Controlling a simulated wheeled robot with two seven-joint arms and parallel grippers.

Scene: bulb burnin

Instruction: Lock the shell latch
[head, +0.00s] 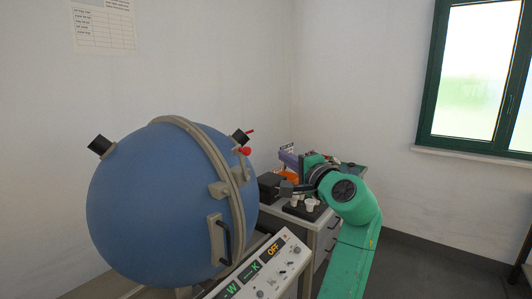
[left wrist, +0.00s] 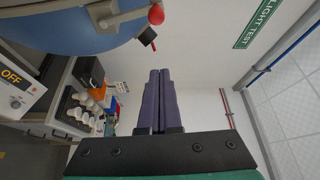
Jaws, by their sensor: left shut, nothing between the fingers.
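The blue spherical shell (head: 150,205) with its beige band (head: 212,150) fills the left of the head view. A latch lever with a red ball knob (head: 245,151) sits on the band at the upper right. In the left wrist view the red knob (left wrist: 156,15) shows at the top, beside the blue shell (left wrist: 60,25). My left gripper (head: 284,189) is right of the shell and lower than the knob, apart from it. Its dark fingers (left wrist: 159,75) are together and empty. My right gripper is not in view.
A control panel (head: 262,268) reading OFF stands in front of the shell. A cabinet (head: 322,238) with several white bulbs (head: 310,205) in a black tray is below my left gripper. A dark handle (head: 225,240) juts from the shell. A window (head: 475,75) is at the right.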

